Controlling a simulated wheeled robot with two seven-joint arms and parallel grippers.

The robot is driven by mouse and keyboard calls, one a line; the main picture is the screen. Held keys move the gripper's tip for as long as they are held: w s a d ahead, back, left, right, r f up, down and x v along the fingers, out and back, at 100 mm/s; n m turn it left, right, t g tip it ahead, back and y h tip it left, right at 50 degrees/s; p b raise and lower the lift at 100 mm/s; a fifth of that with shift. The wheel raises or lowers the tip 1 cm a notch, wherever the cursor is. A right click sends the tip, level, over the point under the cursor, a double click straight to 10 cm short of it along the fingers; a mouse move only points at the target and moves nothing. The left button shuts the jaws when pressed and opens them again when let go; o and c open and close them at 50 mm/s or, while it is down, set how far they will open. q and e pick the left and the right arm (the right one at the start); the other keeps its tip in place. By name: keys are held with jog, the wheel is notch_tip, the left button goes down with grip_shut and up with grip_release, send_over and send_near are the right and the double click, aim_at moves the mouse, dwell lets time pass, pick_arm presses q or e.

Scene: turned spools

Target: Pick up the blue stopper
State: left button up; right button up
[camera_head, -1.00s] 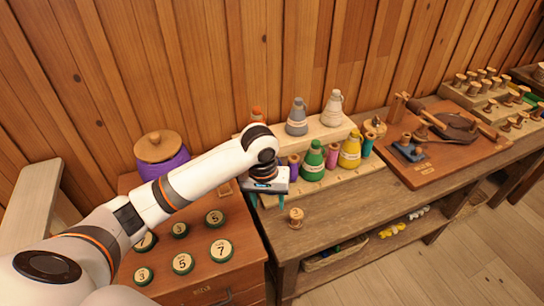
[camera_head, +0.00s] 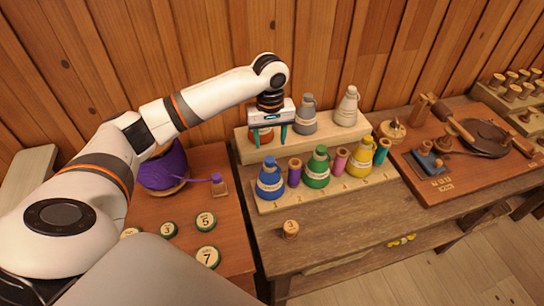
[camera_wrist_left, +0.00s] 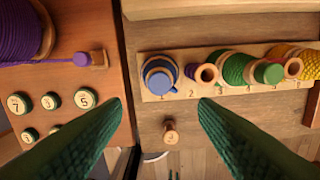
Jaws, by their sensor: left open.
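The blue stopper (camera_head: 269,162) sits on top of the blue wound cone (camera_head: 270,184), at the left end of the front row on the step. In the left wrist view the blue stopper (camera_wrist_left: 165,84) shows from above, on its cone, beyond the fingertips. My left gripper (camera_head: 270,143) is open and empty, pointing down. In the head view it appears just above the blue cone and in front of an orange one. Its two green fingers (camera_wrist_left: 160,105) are spread wide in the left wrist view. My right gripper is not in view.
Purple, pink and teal spools alternate with green (camera_head: 317,170) and yellow (camera_head: 361,156) cones to the right. Grey (camera_head: 305,117) and white (camera_head: 346,108) cones stand behind. A small wooden spool (camera_head: 290,229) stands in front. Purple yarn (camera_head: 163,170) and numbered discs lie left.

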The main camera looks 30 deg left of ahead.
aim_at(270, 159)
pick_arm(q)
notch_tip(270, 159, down, 2)
jog(key=shift+s+f, duration=0.1)
jog(key=shift+s, duration=0.05)
jog(key=shift+f, duration=0.35)
jog(key=f, duration=0.1)
jog(key=f+p, duration=0.2)
jog(key=f, duration=0.1)
jog(key=shift+w+a+f, duration=0.1)
jog(key=shift+w+a, duration=0.15)
jog(key=shift+w, duration=0.1)
jog(key=shift+f, duration=0.5)
jog(key=c, duration=1)
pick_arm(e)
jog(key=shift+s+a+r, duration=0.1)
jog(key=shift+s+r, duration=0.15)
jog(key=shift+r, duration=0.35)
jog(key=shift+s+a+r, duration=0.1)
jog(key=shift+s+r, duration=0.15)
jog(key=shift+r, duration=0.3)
